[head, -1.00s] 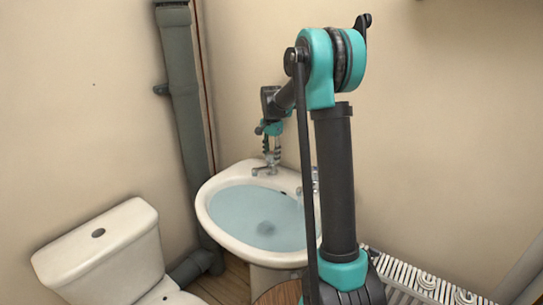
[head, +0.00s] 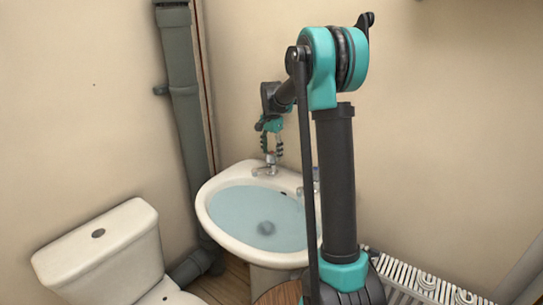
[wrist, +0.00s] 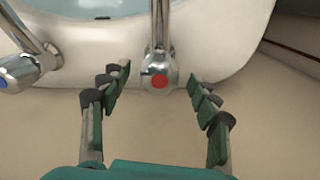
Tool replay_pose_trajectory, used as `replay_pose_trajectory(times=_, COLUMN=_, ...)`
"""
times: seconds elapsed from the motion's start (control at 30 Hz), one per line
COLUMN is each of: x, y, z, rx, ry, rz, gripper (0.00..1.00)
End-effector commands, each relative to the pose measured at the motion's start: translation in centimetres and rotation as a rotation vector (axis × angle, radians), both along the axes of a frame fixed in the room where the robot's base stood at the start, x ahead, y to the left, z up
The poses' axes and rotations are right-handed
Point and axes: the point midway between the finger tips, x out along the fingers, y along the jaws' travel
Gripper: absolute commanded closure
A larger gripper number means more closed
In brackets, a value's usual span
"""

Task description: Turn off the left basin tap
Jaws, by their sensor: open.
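The left basin tap (head: 266,167) is chrome and stands on the back rim of the white basin (head: 207,205). In the wrist view the left tap (wrist: 159,75) has a red dot on its top and its spout points up the picture, over the basin. My gripper (head: 271,153) is open above this tap, pointing down. In the wrist view my gripper (wrist: 158,80) has one finger on each side of the tap head, with a visible gap on both sides. I cannot tell whether water runs from its spout.
The second tap (wrist: 22,66), with a blue dot, is at the left in the wrist view. The basin holds water (head: 250,210). A toilet (head: 105,255) and a grey pipe (head: 190,130) stand to the left. A radiator (head: 425,282) is at lower right.

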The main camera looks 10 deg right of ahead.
Motion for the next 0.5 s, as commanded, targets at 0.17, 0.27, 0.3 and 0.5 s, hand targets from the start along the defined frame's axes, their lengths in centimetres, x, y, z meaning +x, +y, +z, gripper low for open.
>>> replay_pose_trajectory(times=0.17, x=0.0, y=0.0, z=3.6, rx=0.000, ry=0.000, rz=0.000, gripper=0.38)
replay_pose_trajectory(times=0.27, x=0.0, y=0.0, z=5.7, rx=0.000, ry=0.000, rz=0.000, gripper=0.38)
replay_pose_trajectory(times=0.3, x=0.0, y=0.0, z=6.4, rx=0.000, ry=0.000, rz=0.000, gripper=0.38)
replay_pose_trajectory(times=0.5, x=0.0, y=0.0, z=9.3, rx=0.000, ry=0.000, rz=0.000, gripper=0.38)
